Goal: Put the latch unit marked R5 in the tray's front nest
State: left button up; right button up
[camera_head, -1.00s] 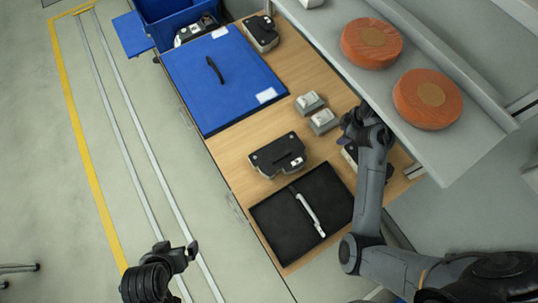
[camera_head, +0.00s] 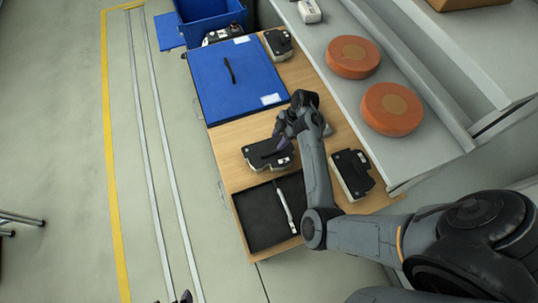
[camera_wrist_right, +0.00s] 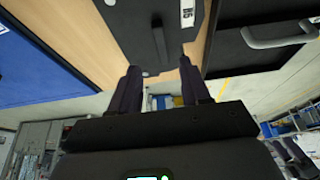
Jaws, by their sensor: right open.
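A dark latch unit (camera_head: 262,158) with a pale lower edge lies on the wooden table, just behind the black tray (camera_head: 250,240). In the right wrist view the latch unit (camera_wrist_right: 150,25) carries a white label that seems to read R5. My right gripper (camera_head: 284,138) is over this unit's right part and partly hides it. In the wrist view the right gripper (camera_wrist_right: 160,88) is open, its fingers apart and the unit ahead of the tips. The tray has a light bar (camera_head: 284,207) across it and looks empty. Only a tip of my left gripper (camera_head: 185,297) shows at the bottom edge.
Another latch unit (camera_head: 352,174) lies right of my right forearm. More stand at the back (camera_head: 278,42) and beside the blue bin (camera_head: 222,35). A blue panel (camera_head: 235,80) covers the table's back left. A grey shelf with orange discs (camera_head: 392,108) overhangs the right side.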

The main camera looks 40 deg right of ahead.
aim_at(270, 152)
jog(key=shift+p+x, duration=0.45)
jog(key=shift+x, duration=3)
jog(key=shift+a, duration=0.15)
jog(key=shift+r, duration=0.1)
grip_shut()
